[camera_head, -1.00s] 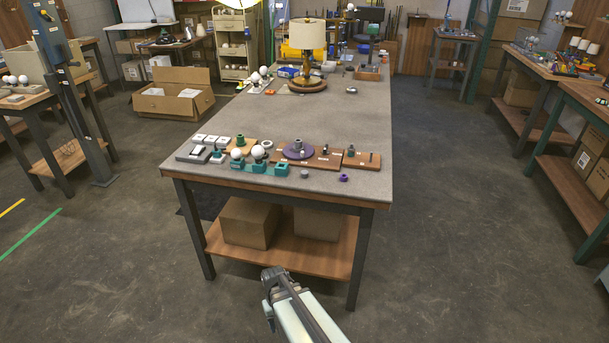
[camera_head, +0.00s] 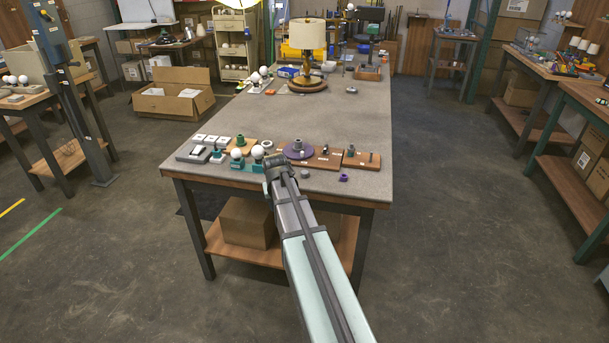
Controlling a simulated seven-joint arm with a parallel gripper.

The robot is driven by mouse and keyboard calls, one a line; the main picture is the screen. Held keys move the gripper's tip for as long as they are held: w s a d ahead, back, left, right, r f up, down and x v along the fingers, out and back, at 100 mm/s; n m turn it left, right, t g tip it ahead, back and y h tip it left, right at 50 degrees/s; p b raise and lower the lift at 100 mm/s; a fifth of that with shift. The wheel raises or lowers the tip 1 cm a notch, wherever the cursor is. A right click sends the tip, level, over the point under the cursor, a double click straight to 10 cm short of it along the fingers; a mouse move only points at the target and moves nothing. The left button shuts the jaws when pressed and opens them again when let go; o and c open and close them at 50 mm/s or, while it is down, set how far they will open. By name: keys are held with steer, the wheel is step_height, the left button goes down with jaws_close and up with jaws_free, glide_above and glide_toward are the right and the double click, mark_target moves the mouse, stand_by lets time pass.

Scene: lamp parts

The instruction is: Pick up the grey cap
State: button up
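The grey cap (camera_head: 305,173) is a small grey round piece near the table's front edge, just right of the end of my arm. My gripper (camera_head: 277,162) is over the front edge of the table, to the left of the cap and apart from it in the picture. It covers part of the teal holders there. Its fingers are too small and dark to tell whether they are open or shut.
A small purple piece (camera_head: 343,178) lies right of the cap. Behind stand a purple disc (camera_head: 299,154) on a wooden board, white bulbs (camera_head: 258,152) and a brown block (camera_head: 361,160). A lamp (camera_head: 307,50) stands far back. The table's middle (camera_head: 335,115) is clear.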

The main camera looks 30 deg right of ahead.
mark_target(304, 172)
steer(key=w+d+r+m+h, duration=0.1)
steer(key=w+d+r+m, duration=0.2)
steer(key=r, duration=0.6)
steer(key=w+d+r+m+h, duration=0.1)
steer(key=w+d+r, duration=0.35)
steer(key=r, duration=0.45)
steer(key=d+f+m, duration=0.2)
steer(key=f, duration=0.2)
steer(key=d+f+m+g, duration=0.1)
steer(key=f+m, duration=0.2)
steer(key=f, duration=0.2)
steer(key=d+f+m, duration=0.2)
steer(key=f, duration=0.2)
steer(key=shift+s+d+f+g, duration=0.2)
steer(key=shift+d+f+g, duration=0.1)
steer(key=c, duration=1)
